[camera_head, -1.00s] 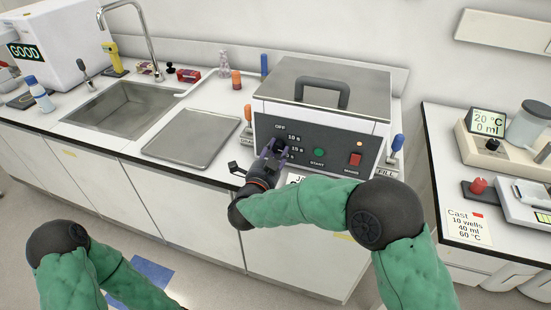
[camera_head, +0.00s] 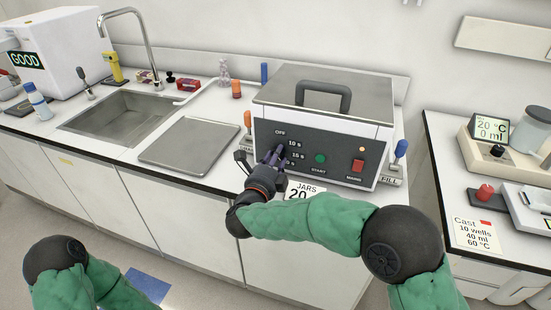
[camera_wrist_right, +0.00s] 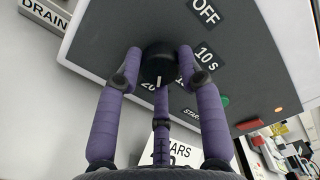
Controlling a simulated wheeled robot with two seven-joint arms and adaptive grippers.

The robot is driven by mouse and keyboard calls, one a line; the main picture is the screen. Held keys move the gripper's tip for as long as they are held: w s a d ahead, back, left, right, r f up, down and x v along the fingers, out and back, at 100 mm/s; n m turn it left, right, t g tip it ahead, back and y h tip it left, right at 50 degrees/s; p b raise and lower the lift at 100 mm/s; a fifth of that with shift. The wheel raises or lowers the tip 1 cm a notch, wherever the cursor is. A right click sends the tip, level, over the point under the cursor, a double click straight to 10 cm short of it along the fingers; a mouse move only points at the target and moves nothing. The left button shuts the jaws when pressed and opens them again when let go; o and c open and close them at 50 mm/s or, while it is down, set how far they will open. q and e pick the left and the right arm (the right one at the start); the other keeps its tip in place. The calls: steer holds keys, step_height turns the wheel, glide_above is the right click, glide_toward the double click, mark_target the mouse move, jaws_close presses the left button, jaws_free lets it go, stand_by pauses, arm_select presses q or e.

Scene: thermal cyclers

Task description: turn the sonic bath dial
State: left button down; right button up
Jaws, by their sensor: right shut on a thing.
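The sonic bath (camera_head: 325,110) is a white box with a steel lid, a dark handle and a dark front panel. Its black dial (camera_wrist_right: 159,62) sits on the panel among the labels OFF, 10 s and others; a white mark on it points toward the bottom of the right wrist view. My right gripper (camera_head: 275,157) is at the dial, its purple fingers (camera_wrist_right: 158,66) shut around it. In the head view the gripper mostly hides the dial. My left arm shows at the lower left, but its gripper is out of view.
A green START button (camera_head: 320,159) and a red switch (camera_head: 358,166) are right of the dial. DRAIN and FILL levers flank the bath. A steel tray (camera_head: 190,143) and a sink (camera_head: 125,108) lie to the left. A JARS card (camera_head: 305,190) is below the panel.

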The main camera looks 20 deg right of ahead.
steer(key=shift+m, duration=0.7)
steer(key=o, duration=1.1)
steer(key=shift+d, duration=0.1)
steer(key=shift+o, duration=0.2)
steer(key=shift+s, duration=0.1)
steer(key=v, duration=1.2)
